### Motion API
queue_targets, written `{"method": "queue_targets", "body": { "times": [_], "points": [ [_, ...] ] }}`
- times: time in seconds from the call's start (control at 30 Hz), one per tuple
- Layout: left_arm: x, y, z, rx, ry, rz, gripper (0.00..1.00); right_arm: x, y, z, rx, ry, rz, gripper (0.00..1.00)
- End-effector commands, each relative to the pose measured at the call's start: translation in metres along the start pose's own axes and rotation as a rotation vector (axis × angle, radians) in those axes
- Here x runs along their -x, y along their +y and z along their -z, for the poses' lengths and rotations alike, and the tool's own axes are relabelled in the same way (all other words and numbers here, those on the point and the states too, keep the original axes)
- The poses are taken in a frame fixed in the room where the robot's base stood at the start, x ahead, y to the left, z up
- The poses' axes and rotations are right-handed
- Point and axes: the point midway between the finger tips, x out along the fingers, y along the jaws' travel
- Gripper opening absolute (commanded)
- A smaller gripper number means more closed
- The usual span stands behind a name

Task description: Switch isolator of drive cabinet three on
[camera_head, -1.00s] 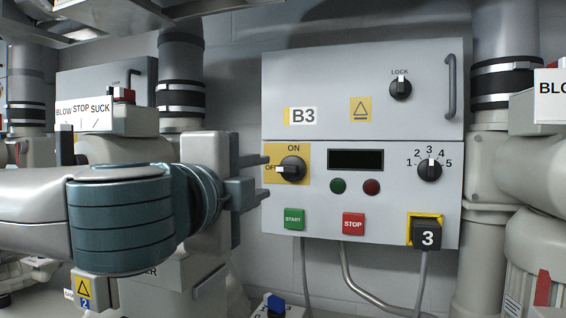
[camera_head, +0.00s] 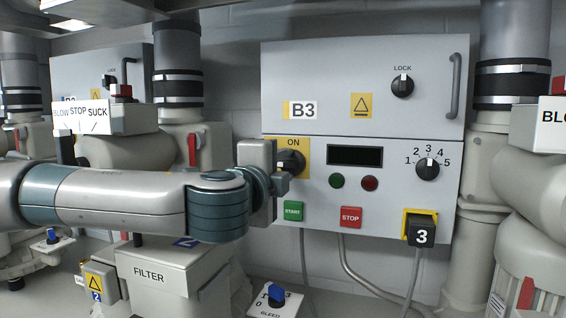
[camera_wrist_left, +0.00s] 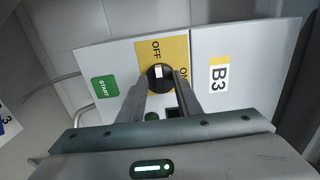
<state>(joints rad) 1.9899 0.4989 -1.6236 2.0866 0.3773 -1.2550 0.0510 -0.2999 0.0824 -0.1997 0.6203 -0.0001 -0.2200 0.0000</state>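My left gripper (camera_head: 280,180) is in front of the knob and hides the OFF label in the head view. In the left wrist view its two fingers (camera_wrist_left: 161,95) stand apart, one on each side of the knob; contact cannot be told. My right gripper is not in view.
Below the isolator are a green START button (camera_head: 293,211) and a red STOP button (camera_head: 350,217). A blue-handled valve (camera_head: 276,296) is below.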

Motion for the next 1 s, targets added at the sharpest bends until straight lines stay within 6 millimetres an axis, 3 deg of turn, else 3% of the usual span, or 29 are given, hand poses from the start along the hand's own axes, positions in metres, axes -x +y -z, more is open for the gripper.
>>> {"method": "queue_targets", "body": {
  "times": [0.17,0.3,0.33,0.77,1.0],
  "points": [
    [0.0,0.0,0.0,0.0,0.0,0.0,0.31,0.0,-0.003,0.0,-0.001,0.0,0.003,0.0],
    [0.0,0.0,0.0,0.0,0.0,-0.001,0.03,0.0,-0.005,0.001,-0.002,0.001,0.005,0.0],
    [0.0,0.0,0.0,0.0,0.0,-0.001,0.0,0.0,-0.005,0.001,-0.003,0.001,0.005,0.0],
    [0.0,0.002,0.0,-0.035,0.0,-0.001,0.0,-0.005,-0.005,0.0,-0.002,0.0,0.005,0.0],
    [0.0,0.003,0.0,-0.147,0.001,-0.001,0.0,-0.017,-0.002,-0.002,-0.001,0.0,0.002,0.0]
  ]
}}
